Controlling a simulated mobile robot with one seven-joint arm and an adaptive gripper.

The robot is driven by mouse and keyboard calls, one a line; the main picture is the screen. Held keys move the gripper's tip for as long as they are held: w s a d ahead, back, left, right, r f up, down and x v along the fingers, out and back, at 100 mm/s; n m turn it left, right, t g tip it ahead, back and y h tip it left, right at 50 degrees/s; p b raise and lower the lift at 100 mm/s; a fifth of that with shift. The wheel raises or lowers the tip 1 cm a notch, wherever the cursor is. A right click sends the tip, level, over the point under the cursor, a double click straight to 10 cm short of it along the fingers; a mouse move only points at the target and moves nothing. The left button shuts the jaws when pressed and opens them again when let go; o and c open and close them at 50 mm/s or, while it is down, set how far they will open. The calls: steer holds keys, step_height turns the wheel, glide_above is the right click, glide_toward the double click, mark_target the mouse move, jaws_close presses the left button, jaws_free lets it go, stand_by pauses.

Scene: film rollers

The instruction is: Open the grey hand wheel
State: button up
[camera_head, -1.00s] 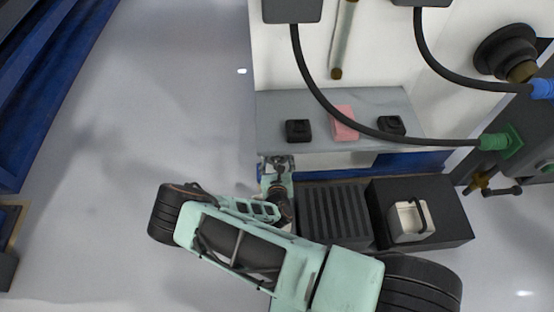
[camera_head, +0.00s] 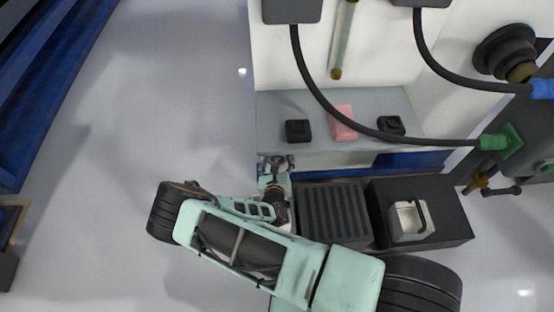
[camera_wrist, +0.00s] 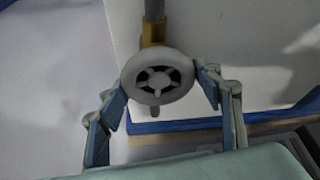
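The grey hand wheel (camera_wrist: 157,76) is a round, spoked wheel on a yellow-brown fitting, in the middle of the wrist view. My gripper (camera_wrist: 162,80) is open, with one finger on the left and one on the right of the wheel. The fingertips are very close to its rim; I cannot tell whether they touch it. In the head view my gripper (camera_head: 277,162) is at the front left corner of the grey shelf, and I cannot make out the wheel there.
The grey shelf (camera_head: 290,104) carries two black blocks (camera_head: 298,130) (camera_head: 390,125) and a pink block (camera_head: 343,122). A black hose (camera_head: 318,92) hangs across it. A ribbed dark box (camera_head: 335,215) and a black box with a white container (camera_head: 405,222) stand right of my arm. Floor at left is clear.

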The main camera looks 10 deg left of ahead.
steer(key=o, duration=0.3)
steer(key=shift+y, duration=0.3)
